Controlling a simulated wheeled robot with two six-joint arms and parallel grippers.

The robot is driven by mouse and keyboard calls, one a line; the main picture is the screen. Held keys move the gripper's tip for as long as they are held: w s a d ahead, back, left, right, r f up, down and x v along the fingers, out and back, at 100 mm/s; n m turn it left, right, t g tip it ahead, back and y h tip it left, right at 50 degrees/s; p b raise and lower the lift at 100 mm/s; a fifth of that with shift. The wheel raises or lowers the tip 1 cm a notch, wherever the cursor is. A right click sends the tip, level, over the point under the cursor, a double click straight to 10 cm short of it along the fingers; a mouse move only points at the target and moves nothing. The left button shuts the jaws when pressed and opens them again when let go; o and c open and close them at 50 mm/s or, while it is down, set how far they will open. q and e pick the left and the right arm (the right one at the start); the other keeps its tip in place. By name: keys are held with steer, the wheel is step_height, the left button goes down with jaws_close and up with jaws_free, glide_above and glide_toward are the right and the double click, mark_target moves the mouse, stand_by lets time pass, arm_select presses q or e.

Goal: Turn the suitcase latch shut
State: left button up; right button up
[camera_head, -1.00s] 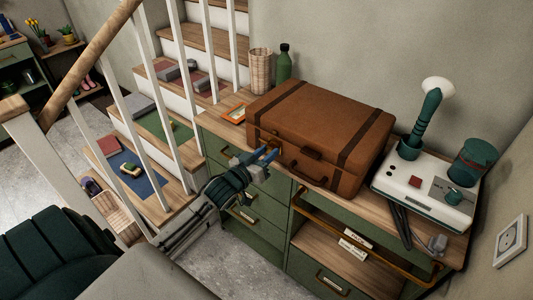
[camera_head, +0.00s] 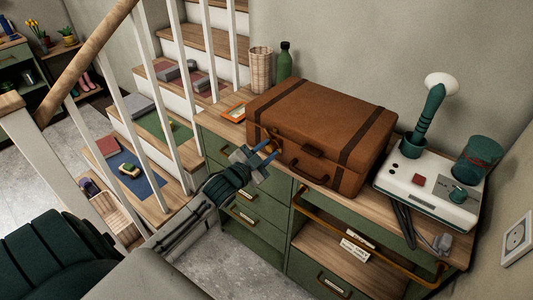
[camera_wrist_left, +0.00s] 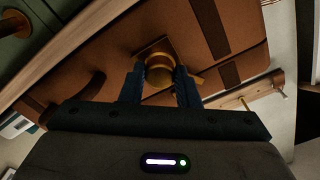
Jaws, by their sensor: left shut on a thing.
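The brown suitcase (camera_head: 318,125) with dark straps lies closed on the wooden top of the green cabinet. It also shows in the left wrist view (camera_wrist_left: 200,30), tilted. Its brass latch (camera_wrist_left: 158,68) is on the front face, near the left end in the head view. My left gripper (camera_head: 268,152) is at that front face, and in the left wrist view its blue fingers (camera_wrist_left: 160,88) stand on either side of the latch's round knob, shut on it. A brass piece extends to the right of the knob there. My right gripper is not in view.
Right of the suitcase stand a white device (camera_head: 428,190) with a green brush-like item (camera_head: 432,110) and a green cup (camera_head: 478,158). A green bottle (camera_head: 284,60) and wicker vase (camera_head: 261,66) stand behind left. White stair balusters (camera_head: 128,100) rise left of my arm.

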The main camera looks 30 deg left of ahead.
arm_select(q)
steer(key=m+b, duration=0.1)
steer(key=m, duration=0.2)
steer(key=shift+m, duration=0.4)
steer(key=m+b, duration=0.1)
steer(key=m, duration=0.1)
steer(key=shift+m, duration=0.9)
steer(key=o, duration=1)
